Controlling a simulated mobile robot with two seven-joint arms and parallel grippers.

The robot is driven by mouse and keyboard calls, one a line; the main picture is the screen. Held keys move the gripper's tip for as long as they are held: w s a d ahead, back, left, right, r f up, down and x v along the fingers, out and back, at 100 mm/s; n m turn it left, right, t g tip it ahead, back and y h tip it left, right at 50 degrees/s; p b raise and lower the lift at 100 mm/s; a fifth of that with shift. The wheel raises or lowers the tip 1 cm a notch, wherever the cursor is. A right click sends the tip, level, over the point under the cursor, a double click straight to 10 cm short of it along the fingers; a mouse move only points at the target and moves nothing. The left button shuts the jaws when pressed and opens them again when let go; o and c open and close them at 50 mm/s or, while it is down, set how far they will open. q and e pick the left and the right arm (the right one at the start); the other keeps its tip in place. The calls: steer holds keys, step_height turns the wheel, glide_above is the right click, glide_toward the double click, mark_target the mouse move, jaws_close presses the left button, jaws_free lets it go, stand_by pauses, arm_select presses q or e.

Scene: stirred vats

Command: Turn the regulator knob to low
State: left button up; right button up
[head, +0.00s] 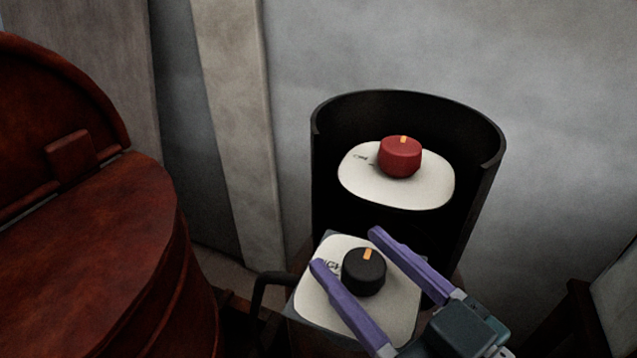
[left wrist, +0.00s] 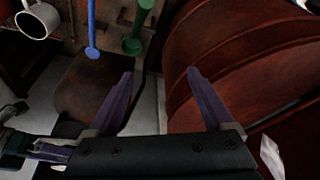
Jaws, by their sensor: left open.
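Two round knobs show in the head view. A red knob (head: 400,157) with an orange mark at its top sits on a white plate (head: 430,192) inside a dark curved housing; the small print is unreadable. A black knob (head: 364,274) with an orange mark sits on a nearer white plate (head: 398,322), its lettering partly hidden. I cannot tell which is the regulator. My right gripper (head: 347,249) is open, its purple fingers on either side of the black knob, with a gap on the right side. My left gripper (left wrist: 159,73) is open and empty in the left wrist view.
The dark housing (head: 324,170) curves behind the red knob. A large rusty-red vat (head: 100,270) stands at the left and shows in the left wrist view (left wrist: 265,75). That view also has a white mug (left wrist: 37,20), a blue utensil (left wrist: 91,25) and a green one (left wrist: 138,30).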

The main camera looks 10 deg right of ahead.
steer(key=shift+o, duration=0.2)
steer(key=b+v, duration=0.1)
steer(key=v, duration=0.9)
